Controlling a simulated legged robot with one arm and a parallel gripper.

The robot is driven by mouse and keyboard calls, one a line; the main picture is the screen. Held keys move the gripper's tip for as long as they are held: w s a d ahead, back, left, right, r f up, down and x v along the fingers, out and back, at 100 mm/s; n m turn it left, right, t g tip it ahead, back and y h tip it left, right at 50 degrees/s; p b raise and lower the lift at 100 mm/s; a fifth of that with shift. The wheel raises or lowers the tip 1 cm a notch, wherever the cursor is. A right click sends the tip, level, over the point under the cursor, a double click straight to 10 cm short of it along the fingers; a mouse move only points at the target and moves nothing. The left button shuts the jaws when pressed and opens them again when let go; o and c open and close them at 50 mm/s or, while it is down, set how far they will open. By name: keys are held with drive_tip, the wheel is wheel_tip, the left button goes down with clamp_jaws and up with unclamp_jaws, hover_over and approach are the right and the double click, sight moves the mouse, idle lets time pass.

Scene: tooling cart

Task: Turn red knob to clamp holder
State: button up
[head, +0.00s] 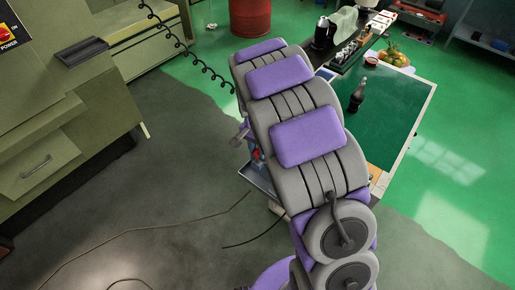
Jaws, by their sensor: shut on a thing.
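A small red part, which looks like the red knob (257,154), shows at the left edge of my arm, low on the tooling cart. Only a small piece of it is visible. My gripper (241,133) is mostly hidden behind my own arm links; a small grey and purple part of it pokes out on the left, close beside the red knob. It is shut on the red knob, though my arm covers the fingertips. The holder cannot be made out; a bluish tray edge (258,181) shows just below the knob.
A green-topped table (395,125) stands to the right, with a dark bottle (357,96) and a fruit bowl (394,58). Olive machine cabinets (45,160) stand at the left. Cables (150,228) lie on the grey floor. A red drum (250,17) stands behind.

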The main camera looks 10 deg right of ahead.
drive_tip(key=shift+c, duration=1.2)
drive_tip(key=shift+s+n, duration=0.1)
drive_tip(key=shift+n, duration=0.3)
drive_tip(key=n+p, duration=0.2)
drive_tip(key=n, duration=0.1)
drive_tip(key=shift+r+n, duration=0.1)
drive_tip(key=shift+n, duration=0.2)
drive_tip(key=n+p, duration=0.1)
drive_tip(key=n, duration=0.3)
drive_tip(key=shift+s+n, duration=0.1)
drive_tip(key=shift+n, duration=0.2)
drive_tip(key=n+p, duration=0.2)
drive_tip(key=n, duration=0.2)
drive_tip(key=shift+n, duration=0.3)
drive_tip(key=shift+n+t+p, duration=0.4)
drive_tip(key=shift+n+p, duration=0.55)
drive_tip(key=shift+n, duration=1.05)
